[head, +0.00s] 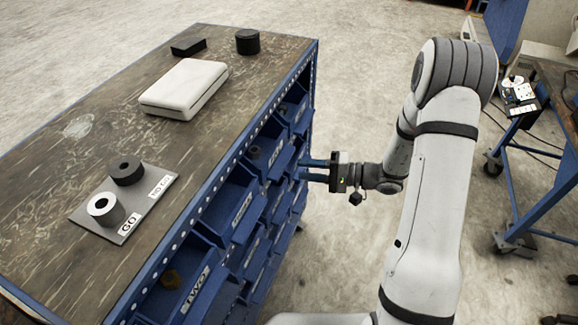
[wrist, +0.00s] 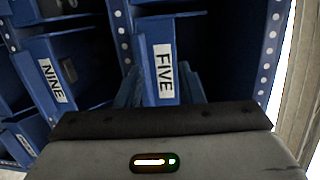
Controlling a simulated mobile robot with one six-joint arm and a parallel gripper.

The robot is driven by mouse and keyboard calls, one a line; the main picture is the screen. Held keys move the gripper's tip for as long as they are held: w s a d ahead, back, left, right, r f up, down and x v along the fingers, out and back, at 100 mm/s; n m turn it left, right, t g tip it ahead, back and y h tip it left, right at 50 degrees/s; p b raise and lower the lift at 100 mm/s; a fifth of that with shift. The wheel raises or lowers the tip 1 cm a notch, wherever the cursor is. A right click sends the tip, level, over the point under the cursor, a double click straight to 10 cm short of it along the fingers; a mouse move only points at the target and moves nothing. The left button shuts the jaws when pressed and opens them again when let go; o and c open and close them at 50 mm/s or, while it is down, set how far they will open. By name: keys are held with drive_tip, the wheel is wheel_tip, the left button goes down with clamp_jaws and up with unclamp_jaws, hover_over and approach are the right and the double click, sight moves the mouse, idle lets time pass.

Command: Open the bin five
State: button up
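Bin five is a blue bin with a white FIVE label. In the wrist view its front (wrist: 164,72) is straight ahead, with the label turned sideways. In the head view it appears to be the far bin (head: 299,114) of the top row, near shut in the cabinet. My gripper (head: 304,168) is in front of the far end of the bins, its two blue fingers apart with a gap between them. In the wrist view the fingers lie on either side of bin five's front wall. I cannot tell whether they touch it. The fingertips' ends are partly hidden.
The bin labelled NINE (wrist: 54,80) is beside bin five in the wrist view. The blue cabinet's wooden top (head: 100,90) carries a white case (head: 185,88), dark blocks and a GO/NO GO plate (head: 145,190). A blue wheeled table (head: 545,190) stands at right. Floor between is clear.

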sight(287, 164)
wheel_tip(287, 164, down, 4)
drive_tip(key=w+d+m+t, duration=0.1)
drive_tip(key=w+t, duration=0.2)
drive_tip(key=x, duration=0.3)
drive_tip(key=p+x, duration=0.1)
drive_tip(key=x, duration=0.3)
drive_tip(key=shift+a+r, duration=0.1)
drive_tip(key=shift+r, duration=0.15)
clamp_jaws()
